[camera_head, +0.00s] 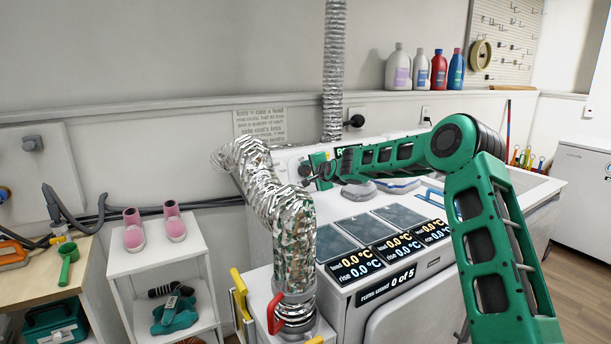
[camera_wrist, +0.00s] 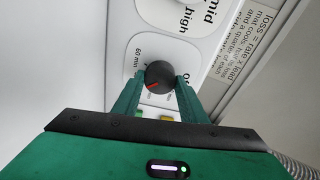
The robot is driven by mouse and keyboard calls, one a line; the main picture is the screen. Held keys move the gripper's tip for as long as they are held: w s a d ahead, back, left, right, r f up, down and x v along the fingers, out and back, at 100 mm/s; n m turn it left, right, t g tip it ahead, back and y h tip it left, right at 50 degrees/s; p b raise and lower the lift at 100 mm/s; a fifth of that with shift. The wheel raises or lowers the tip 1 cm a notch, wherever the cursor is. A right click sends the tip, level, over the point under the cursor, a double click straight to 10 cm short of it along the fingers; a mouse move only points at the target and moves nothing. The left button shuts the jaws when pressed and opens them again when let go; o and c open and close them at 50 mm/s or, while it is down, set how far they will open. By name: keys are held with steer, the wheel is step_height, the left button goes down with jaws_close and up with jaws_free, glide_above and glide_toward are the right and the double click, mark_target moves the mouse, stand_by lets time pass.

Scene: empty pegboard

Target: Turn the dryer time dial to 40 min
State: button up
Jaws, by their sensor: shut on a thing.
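The dryer time dial (camera_wrist: 160,74) is a round dark knob with a red mark on its face. The red mark lies slantwise in the wrist view. A "60 min" label shows to its left and a partly covered label beginning with "o" to its right. My gripper (camera_wrist: 160,88) is shut on the dial, one green finger at each side. The fingers and gripper body hide part of the scale; I cannot see a 40 min label. In the head view, my gripper (camera_head: 318,178) is at the dryer's back panel, just right of the silver duct.
A silver foil duct (camera_head: 292,240) rises close left of my gripper. The dryer top (camera_head: 345,284) holds dark panels and temperature readouts. A printed sign (camera_head: 260,124) is on the wall behind. Bottles (camera_head: 421,70) stand on the upper ledge. A white shelf (camera_head: 160,262) stands left.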

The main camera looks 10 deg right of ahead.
steer(key=shift+f+m, duration=0.45)
steer(key=shift+m, duration=0.45)
steer(key=shift+d, duration=0.1)
steer(key=o, duration=1.1)
steer(key=shift+c, duration=0.2)
steer(key=shift+r, duration=0.2)
steer(key=v, duration=1)
steer(key=shift+s+r, duration=0.2)
steer(key=shift+s, duration=0.1)
